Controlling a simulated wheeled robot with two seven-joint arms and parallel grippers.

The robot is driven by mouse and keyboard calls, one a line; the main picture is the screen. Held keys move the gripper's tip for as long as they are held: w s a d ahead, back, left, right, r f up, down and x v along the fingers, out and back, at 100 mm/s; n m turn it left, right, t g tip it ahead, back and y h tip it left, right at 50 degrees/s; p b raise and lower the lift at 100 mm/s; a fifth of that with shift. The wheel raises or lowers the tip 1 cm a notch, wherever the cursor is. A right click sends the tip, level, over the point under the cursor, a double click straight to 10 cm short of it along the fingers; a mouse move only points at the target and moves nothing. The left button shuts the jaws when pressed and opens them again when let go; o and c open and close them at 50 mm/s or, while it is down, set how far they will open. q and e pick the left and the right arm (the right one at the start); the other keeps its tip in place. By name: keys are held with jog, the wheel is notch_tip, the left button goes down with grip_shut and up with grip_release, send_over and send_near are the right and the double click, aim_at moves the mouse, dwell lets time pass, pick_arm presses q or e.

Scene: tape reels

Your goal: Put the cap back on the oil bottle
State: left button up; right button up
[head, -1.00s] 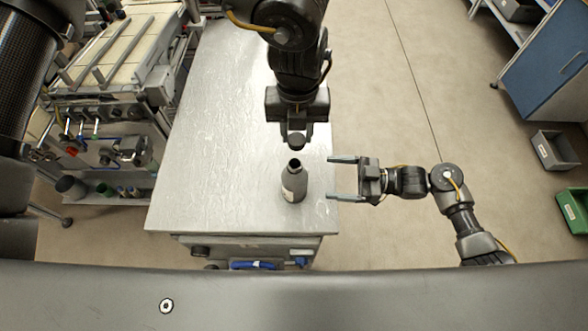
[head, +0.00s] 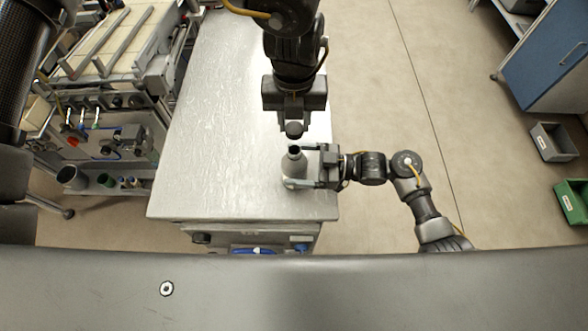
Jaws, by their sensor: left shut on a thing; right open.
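The oil bottle (head: 294,164) is grey with a narrow dark open neck and stands upright near the front right of the metal table. My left gripper (head: 294,121) comes down from the top of the picture and is shut on the dark round cap (head: 294,131). The cap appears just beyond the bottle mouth in the picture; its height above it is hard to tell. My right gripper (head: 302,166) comes from the right and is open, with its two fingers on either side of the bottle body. Whether the fingers touch the bottle cannot be told.
The metal table (head: 215,120) is bare to the left of the bottle. A machine with rails and knobs (head: 115,90) stands at the left. A grey bin (head: 553,142) and a green bin (head: 573,202) lie on the floor at the right, by a blue cabinet (head: 545,60).

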pick_arm(q)
jog(key=shift+w, duration=0.1)
pick_arm(e)
jog(key=shift+w+a, duration=0.15)
jog(key=shift+a, duration=0.7)
pick_arm(q)
jog(key=shift+d, duration=0.1)
pick_arm(e)
jog(key=shift+a, duration=0.3)
jog(key=c, duration=1.5)
pick_arm(q)
send_over(295, 147)
jog(key=shift+f, duration=2.55)
jog(key=shift+f, duration=0.85)
jog(key=shift+f, duration=0.6)
